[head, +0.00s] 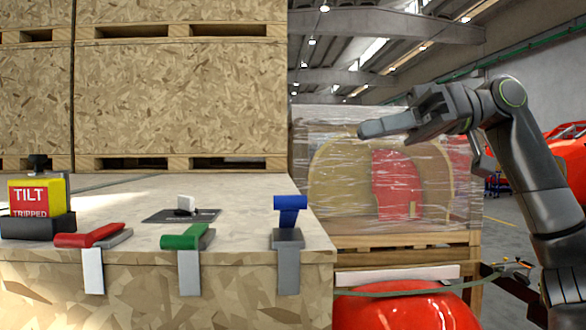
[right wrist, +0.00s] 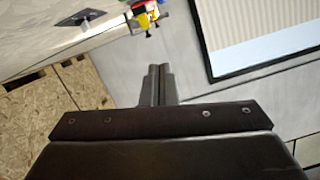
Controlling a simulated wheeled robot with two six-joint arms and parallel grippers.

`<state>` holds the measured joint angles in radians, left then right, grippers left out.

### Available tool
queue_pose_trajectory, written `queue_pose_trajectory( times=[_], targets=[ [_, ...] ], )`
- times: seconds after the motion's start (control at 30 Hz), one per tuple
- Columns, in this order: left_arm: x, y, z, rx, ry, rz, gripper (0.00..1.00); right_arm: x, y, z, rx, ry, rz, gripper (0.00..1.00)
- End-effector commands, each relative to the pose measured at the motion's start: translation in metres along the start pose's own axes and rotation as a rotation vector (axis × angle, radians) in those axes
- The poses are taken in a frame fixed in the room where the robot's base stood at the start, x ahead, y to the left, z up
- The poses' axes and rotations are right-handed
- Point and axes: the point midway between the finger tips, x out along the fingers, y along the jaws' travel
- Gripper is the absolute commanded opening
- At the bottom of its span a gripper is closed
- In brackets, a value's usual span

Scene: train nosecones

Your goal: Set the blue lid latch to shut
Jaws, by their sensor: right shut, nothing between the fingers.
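The blue lid latch (head: 290,204) is at the right end of the crate lid's front edge. Its blue lever stands up from a grey base, with a grey strap hanging down the crate front. The red latch (head: 90,236) and the green latch (head: 186,238) are further left, their levers lying low over the lid. My right gripper (head: 364,130) is shut and empty, in the air above and to the right of the blue latch, pointing left. Its closed fingers show in the right wrist view (right wrist: 158,84). My left gripper is not in view.
A yellow and red tilt indicator (head: 38,197) stands at the lid's left. A plastic-wrapped load (head: 385,175) on a pallet stands behind right. A red rounded part (head: 405,308) is below it. Stacked crates (head: 180,95) rise behind.

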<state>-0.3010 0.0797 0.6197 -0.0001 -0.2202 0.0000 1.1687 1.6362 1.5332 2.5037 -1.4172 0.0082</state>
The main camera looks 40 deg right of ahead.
Motion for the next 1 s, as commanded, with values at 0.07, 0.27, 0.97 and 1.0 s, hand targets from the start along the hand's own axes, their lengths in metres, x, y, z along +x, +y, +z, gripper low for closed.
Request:
queue_pose_trajectory(
  times=[0.07,0.27,0.97,1.0],
  targets=[
    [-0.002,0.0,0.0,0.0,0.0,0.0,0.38,0.001,-0.004,0.003,0.007,-0.019,-0.014,0.0],
    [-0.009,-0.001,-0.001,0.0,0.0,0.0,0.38,0.02,-0.005,0.003,0.008,-0.026,-0.017,0.0],
    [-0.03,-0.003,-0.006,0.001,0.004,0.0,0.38,0.107,-0.004,0.037,0.008,-0.022,-0.011,0.0],
    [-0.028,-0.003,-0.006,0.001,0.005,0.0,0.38,0.107,-0.004,0.039,0.009,-0.021,-0.013,0.0]
  ],
)
